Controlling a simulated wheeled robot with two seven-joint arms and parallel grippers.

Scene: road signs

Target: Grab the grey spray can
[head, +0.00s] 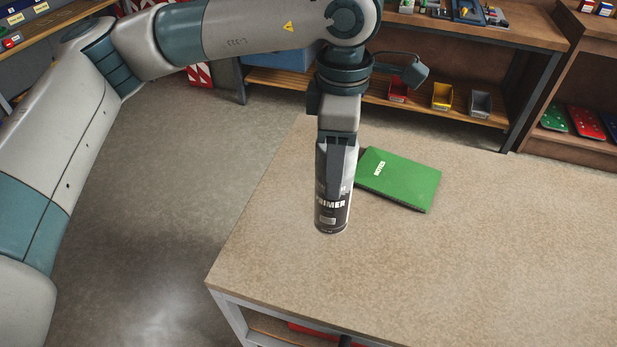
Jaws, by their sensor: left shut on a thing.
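The grey spray can (331,214) has a dark label reading "PRIMER" and is upright at the left part of the tabletop. My left gripper (337,165) comes down on it from above and is shut on its upper part. The fingers hide the top of the can. I cannot tell whether the can's base touches the table. My right gripper is not in view.
A green notes book (405,183) lies just right of the can on the table (480,270). The front and right of the tabletop are clear. Behind stand shelves with a red bin (398,90), a yellow bin (442,96) and a grey bin (480,103).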

